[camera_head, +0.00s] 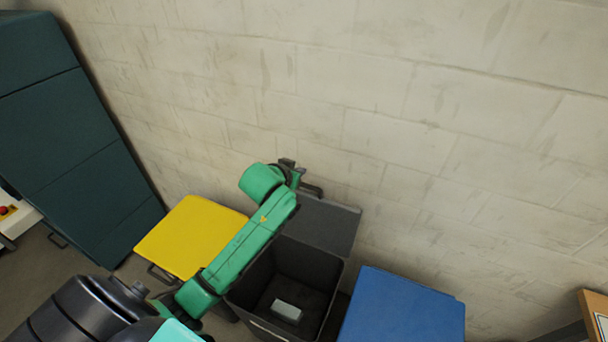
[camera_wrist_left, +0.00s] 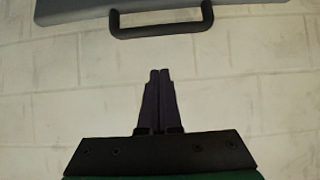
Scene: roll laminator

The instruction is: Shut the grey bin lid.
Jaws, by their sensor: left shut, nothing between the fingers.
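The grey bin (camera_head: 339,290) stands against the wall between a yellow-lidded and a blue-lidded bin. Its grey lid (camera_head: 328,224) is open, raised at the back toward the wall. A small pale block lies inside the bin. My left arm reaches across the bin's left side, and my left gripper (camera_head: 290,166) is near the lid's upper left edge, by the wall. In the left wrist view, my left gripper (camera_wrist_left: 160,76) is shut and empty. The lid's edge (camera_wrist_left: 230,10) and dark handle (camera_wrist_left: 163,30) are ahead of the fingertips, apart from them. My right gripper is not in view.
The yellow lid (camera_head: 190,236) is shut on the left and the blue lid (camera_head: 402,308) is shut on the right. A dark green cabinet (camera_head: 70,140) stands at the far left. The pale block wall (camera_head: 430,130) is close behind the bins.

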